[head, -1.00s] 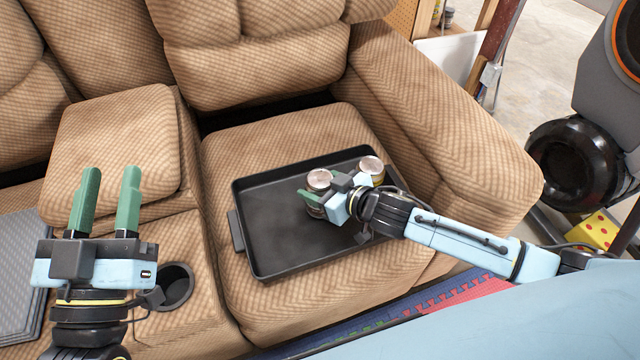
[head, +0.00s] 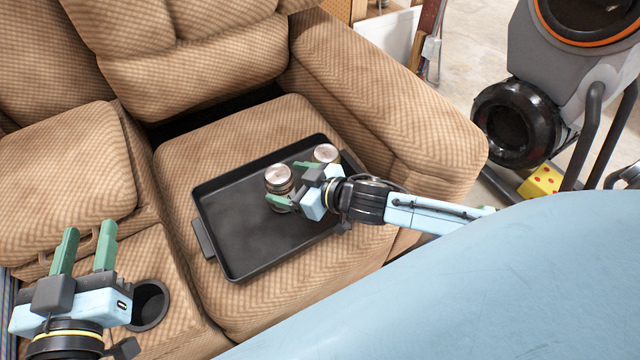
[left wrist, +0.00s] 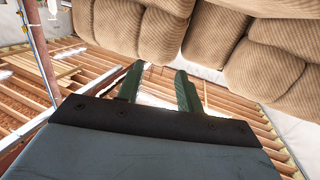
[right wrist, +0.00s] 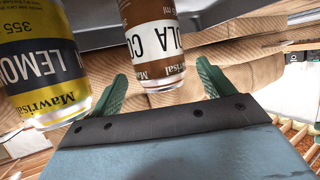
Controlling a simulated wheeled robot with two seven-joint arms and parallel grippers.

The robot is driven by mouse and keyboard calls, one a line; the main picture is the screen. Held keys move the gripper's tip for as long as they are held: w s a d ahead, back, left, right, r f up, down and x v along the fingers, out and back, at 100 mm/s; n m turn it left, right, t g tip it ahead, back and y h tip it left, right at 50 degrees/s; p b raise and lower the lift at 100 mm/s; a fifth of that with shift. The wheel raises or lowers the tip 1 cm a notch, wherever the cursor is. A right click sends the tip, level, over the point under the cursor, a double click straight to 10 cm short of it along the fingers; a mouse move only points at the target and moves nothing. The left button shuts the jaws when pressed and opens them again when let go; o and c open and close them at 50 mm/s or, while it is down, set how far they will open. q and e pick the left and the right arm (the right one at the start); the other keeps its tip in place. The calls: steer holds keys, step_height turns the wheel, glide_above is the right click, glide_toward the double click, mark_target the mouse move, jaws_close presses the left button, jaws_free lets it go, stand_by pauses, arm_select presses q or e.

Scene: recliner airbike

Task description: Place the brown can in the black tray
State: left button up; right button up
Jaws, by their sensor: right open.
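The brown can (head: 279,180) stands upright in the black tray (head: 230,262), which lies on the sofa seat. In the right wrist view the brown can (right wrist: 152,45) appears upside down, between and beyond the fingers. My right gripper (head: 284,186) is open, its green fingers at either side of the brown can, with gaps visible in the wrist view (right wrist: 165,90). My left gripper (head: 88,240) is open and empty, above the console at the lower left; its fingers also show in the left wrist view (left wrist: 158,88).
A yellow lemon can (right wrist: 40,65) stands close beside my right gripper; its top (head: 325,152) shows in the head view. A cup holder (head: 150,305) is in the console. The sofa armrest (head: 400,110) rises right of the tray. The tray's left part is bare.

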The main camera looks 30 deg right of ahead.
steer(key=p+v, duration=0.1)
steer(key=v, duration=0.3)
arm_select(q)
steer(key=s+a+f+g+y+p, duration=0.1)
steer(key=s+a+f+g+y, duration=0.2)
steer(key=s+f+g, duration=0.3)
step_height(320, 180, down, 5)
steer(key=a+g, duration=0.1)
steer(key=g, duration=0.1)
steer(key=shift+s+g+p, duration=0.2)
steer(key=shift+g+p, duration=0.1)
steer(key=shift+p, duration=0.1)
arm_select(e)
steer(key=s+r+m+g+h, duration=0.3)
steer(key=s+r+h, duration=0.2)
steer(key=s, duration=0.7)
steer(key=shift+d+r+g, duration=0.3)
steer(key=shift+d+r, duration=0.2)
steer(key=shift+r, duration=0.25)
